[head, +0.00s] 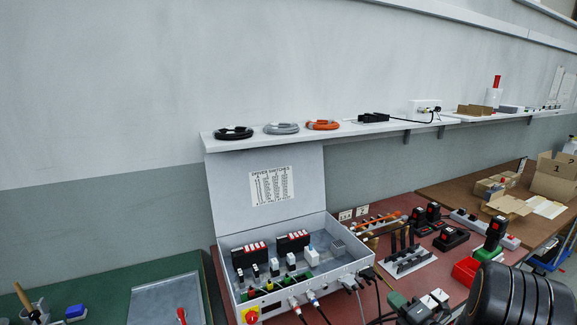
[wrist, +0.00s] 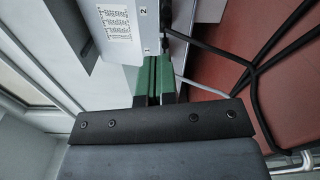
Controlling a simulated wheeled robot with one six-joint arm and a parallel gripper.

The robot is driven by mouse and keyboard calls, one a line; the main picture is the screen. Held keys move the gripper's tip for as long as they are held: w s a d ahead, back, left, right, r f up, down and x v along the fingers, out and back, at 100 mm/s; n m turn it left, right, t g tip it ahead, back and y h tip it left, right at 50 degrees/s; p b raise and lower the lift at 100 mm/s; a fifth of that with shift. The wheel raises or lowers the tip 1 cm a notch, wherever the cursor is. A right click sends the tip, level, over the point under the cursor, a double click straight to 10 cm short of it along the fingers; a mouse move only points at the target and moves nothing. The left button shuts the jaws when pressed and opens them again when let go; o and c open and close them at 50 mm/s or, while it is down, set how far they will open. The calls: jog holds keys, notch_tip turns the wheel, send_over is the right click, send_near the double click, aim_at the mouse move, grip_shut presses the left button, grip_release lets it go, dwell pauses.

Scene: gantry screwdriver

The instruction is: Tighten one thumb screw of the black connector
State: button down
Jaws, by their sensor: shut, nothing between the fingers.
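The black connector (head: 367,273) sits at the right end of the front face of the open grey box (head: 303,285), with a black cable hanging from it. In the wrist view a dark connector body (wrist: 167,18) shows on the edge of the pale box, just beyond my fingertips. Its thumb screws are too small and dark to make out. My gripper (wrist: 155,62) is shut and empty, its green-faced fingers together and pointing at the box face by the connector. Whether the fingertips touch anything is not clear.
Other plugs with cables (head: 294,303) line the box front to the left. Loose black cables (wrist: 250,75) run close to the right of my fingers over the red bench. Tools and a red bin (head: 466,270) stand right of the box. A wall shelf (head: 300,132) runs above.

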aim_at(370, 279)
jog(key=w+a, duration=0.1)
jog(key=w+m, duration=0.1)
jog(key=w, duration=0.1)
jog(key=w+a+m, duration=0.1)
jog(key=w, duration=0.1)
jog(key=shift+a, duration=0.3)
jog(key=shift+w+r, duration=0.25)
jog(key=shift+a+r, duration=0.1)
jog(key=shift+a, duration=0.05)
dwell(0.4)
jog(key=shift+f, duration=0.3)
dwell(0.5)
jog(key=shift+s+a+f+p, duration=0.1)
jog(key=shift+s+f+p, duration=0.05)
jog(key=shift+f+p, duration=0.25)
jog(key=shift+a+f, duration=0.1)
jog(key=shift+f, duration=0.3)
jog(key=shift+d+r, duration=0.1)
jog(key=shift+d, duration=0.15)
